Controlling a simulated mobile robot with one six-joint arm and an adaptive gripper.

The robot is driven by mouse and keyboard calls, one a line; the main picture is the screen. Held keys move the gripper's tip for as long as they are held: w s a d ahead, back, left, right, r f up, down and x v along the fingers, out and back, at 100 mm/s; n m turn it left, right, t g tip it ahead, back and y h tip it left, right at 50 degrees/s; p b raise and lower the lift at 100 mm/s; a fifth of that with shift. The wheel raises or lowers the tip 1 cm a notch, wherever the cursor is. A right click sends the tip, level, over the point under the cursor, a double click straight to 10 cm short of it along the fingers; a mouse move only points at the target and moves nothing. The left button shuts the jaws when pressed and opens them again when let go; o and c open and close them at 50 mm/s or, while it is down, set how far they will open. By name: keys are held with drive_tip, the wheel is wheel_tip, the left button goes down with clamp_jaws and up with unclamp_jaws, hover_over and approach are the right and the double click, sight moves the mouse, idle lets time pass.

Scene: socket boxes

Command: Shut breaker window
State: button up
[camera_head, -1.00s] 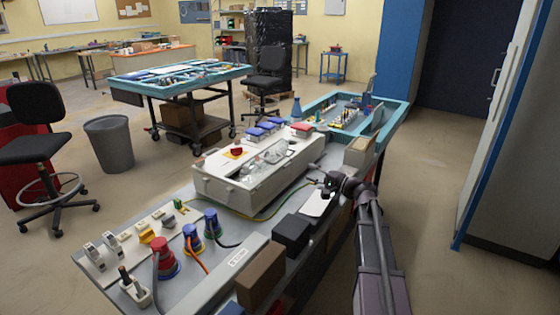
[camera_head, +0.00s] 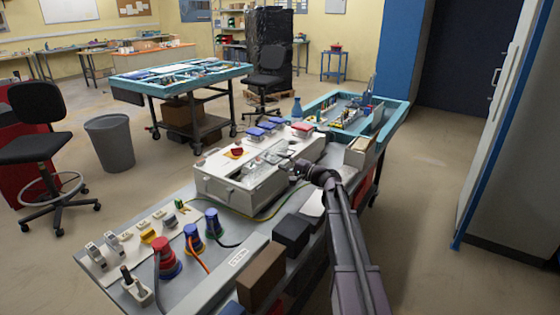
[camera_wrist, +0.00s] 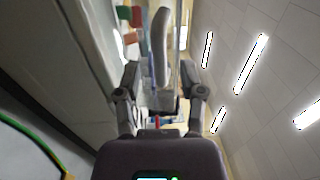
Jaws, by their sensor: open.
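The white breaker box (camera_head: 232,192) lies on the grey bench, with its long side facing me. The breaker window (camera_head: 268,157) is a clear cover on top of the box; it looks raised, but its exact angle is hard to tell. My gripper (camera_head: 287,161) is at the near edge of the box top, close to the window. In the wrist view my gripper (camera_wrist: 160,88) has its two fingers apart. A pale, rounded edge, likely the window's (camera_wrist: 160,45), shows between and beyond the fingers. Whether a finger touches it cannot be told.
A red knob (camera_head: 237,152) is on the box top, and blue and red sockets (camera_head: 270,126) stand behind it. Red and blue plugs (camera_head: 192,238) with cables are at the front left. Dark and brown blocks (camera_head: 291,235) stand along the near bench edge.

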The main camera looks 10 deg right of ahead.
drive_tip(key=shift+x, duration=0.9)
drive_tip(key=shift+c, duration=0.2)
clamp_jaws()
